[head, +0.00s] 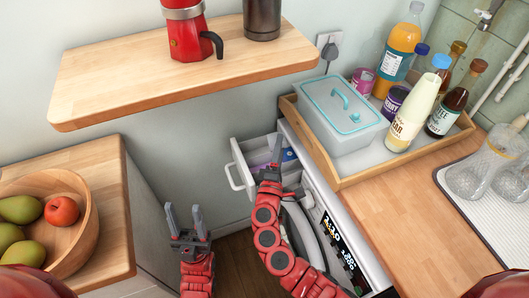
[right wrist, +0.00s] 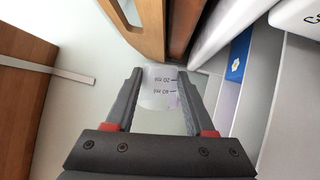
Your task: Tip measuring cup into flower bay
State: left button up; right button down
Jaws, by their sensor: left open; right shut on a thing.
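My right gripper (head: 276,160) is over the open white detergent drawer (head: 238,163) of the washing machine. In the right wrist view its fingers (right wrist: 159,74) are shut on a clear measuring cup (right wrist: 160,92) with ml marks. The gripper and arm mostly hide the cup in the head view, and I cannot tell its tilt or contents. The drawer's bays show only partly, with a blue label (right wrist: 238,55) in the right wrist view. I cannot make out a flower mark. My left gripper (head: 186,222) is open and empty, left of the drawer.
A wooden shelf (head: 100,90) with a red moka pot (head: 188,35) hangs above. The counter at right bears a wooden tray (head: 345,182) of bottles and a lidded box (head: 340,115). A fruit bowl (head: 85,235) stands on the left cabinet. A gap separates cabinet and machine.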

jog(key=d+r+m+g+y+p, duration=0.1)
jog(key=d+r+m+g+p, duration=0.1)
jog(key=r+m+p, duration=0.3)
jog(key=w+d+r+m+g+y+p, duration=0.1)
jog(key=d+r+m+g+p, duration=0.1)
jog(key=r+m+p, duration=0.3)
jog(key=d+r+m+g+y+p, duration=0.1)
jog(key=d+r+m+p, duration=0.1)
jog(key=r+m+p, duration=0.3)
jog(key=shift+w+d+r+g+y+p, duration=0.2)
jog(key=shift+d+r+g+y+p, duration=0.15)
jog(key=shift+r, duration=0.2)
jog(key=shift+d+r+m, duration=0.15)
jog(key=shift+d+m, duration=0.05)
jog(key=shift+m, duration=0.3)
jog(key=shift+w+r+y, duration=0.1)
jog(key=shift+r+y, duration=0.05)
jog(key=shift+y, duration=0.3)
